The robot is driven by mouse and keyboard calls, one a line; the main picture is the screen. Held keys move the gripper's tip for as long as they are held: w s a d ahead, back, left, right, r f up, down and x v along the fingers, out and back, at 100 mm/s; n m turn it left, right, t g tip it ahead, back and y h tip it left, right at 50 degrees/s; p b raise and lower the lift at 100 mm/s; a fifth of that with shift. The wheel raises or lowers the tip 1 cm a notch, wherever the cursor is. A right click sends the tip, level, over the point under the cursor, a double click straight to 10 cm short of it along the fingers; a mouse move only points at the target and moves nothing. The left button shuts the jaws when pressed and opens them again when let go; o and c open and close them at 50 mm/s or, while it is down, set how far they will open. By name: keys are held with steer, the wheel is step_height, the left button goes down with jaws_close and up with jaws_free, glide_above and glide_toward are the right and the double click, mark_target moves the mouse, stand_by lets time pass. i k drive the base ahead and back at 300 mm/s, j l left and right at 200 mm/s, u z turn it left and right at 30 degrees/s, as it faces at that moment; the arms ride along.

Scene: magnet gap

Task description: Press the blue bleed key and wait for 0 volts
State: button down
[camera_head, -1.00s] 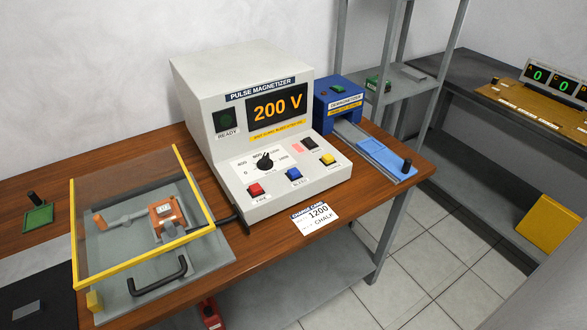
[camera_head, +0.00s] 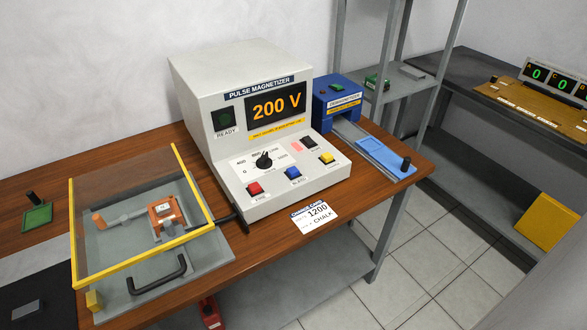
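The pulse magnetizer (camera_head: 250,125) is a pale box on the wooden bench. Its display (camera_head: 277,105) reads 200 V in orange. The READY lamp (camera_head: 223,119) is dark. The blue bleed key (camera_head: 293,173) sits on the sloped front panel, between the red fire key (camera_head: 254,188) and a yellow key (camera_head: 326,158). Nothing covers the blue key, and I cannot tell whether it is pressed in. A black dial (camera_head: 264,160) is above the keys. My gripper is not in view.
A yellow-framed clear guard (camera_head: 140,215) covers a fixture at the left. A blue demagnetizer (camera_head: 337,98) with a slide stands at the right. A card marked 1200 (camera_head: 315,217) lies before the magnetizer. Grey shelving (camera_head: 400,85) stands behind.

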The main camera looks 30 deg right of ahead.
mark_target(292, 171)
steer(key=j+z, duration=0.5)
steer(key=z, duration=0.25)
steer(key=j+z, duration=0.35)
steer(key=k+l, duration=0.05)
steer(key=l, duration=0.05)
